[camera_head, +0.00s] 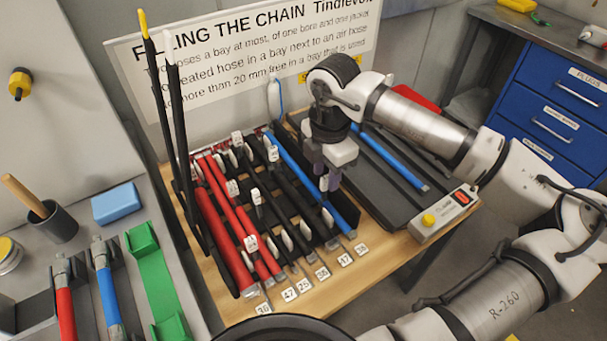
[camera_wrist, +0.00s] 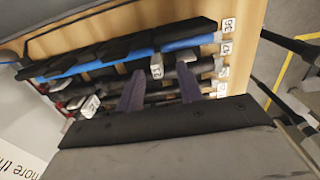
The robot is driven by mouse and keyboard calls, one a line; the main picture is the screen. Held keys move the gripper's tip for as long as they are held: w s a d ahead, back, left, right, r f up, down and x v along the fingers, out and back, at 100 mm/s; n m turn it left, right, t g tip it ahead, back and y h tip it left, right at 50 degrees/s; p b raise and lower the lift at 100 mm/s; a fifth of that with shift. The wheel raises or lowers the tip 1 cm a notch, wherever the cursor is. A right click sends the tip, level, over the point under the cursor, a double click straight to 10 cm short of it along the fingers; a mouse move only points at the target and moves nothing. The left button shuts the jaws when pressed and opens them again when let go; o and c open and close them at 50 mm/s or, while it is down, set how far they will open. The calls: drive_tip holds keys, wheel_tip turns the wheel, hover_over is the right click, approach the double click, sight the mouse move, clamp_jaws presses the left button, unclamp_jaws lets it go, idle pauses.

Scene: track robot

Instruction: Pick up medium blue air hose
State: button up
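Three blue hoses show in the head view, and I cannot tell which is the medium one. One blue hose (camera_head: 290,161) lies in the rack bay at the right, near the tags 17 and 28. Another blue hose (camera_head: 391,158) lies on the dark tray further right. A short blue hose (camera_head: 108,298) lies at the lower left beside a red one. My gripper (camera_head: 325,182) points down over the right part of the rack, close to the rack's blue hose. In the wrist view its two purple fingers (camera_wrist: 160,88) stand apart, and a blue hose (camera_wrist: 188,44) runs beyond them.
Red hoses (camera_head: 232,222) and black hoses fill other rack bays between white dividers. Tall black chain links stand upright at the rack's left. A control box (camera_head: 443,214) with a yellow button sits at the tray's front. A blue drawer cabinet (camera_head: 560,100) stands behind right.

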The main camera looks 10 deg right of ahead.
drive_tip(key=shift+w+d+f+p, duration=0.15)
drive_tip(key=shift+f+p, duration=0.6)
drive_tip(key=shift+f, duration=1.55)
clamp_jaws()
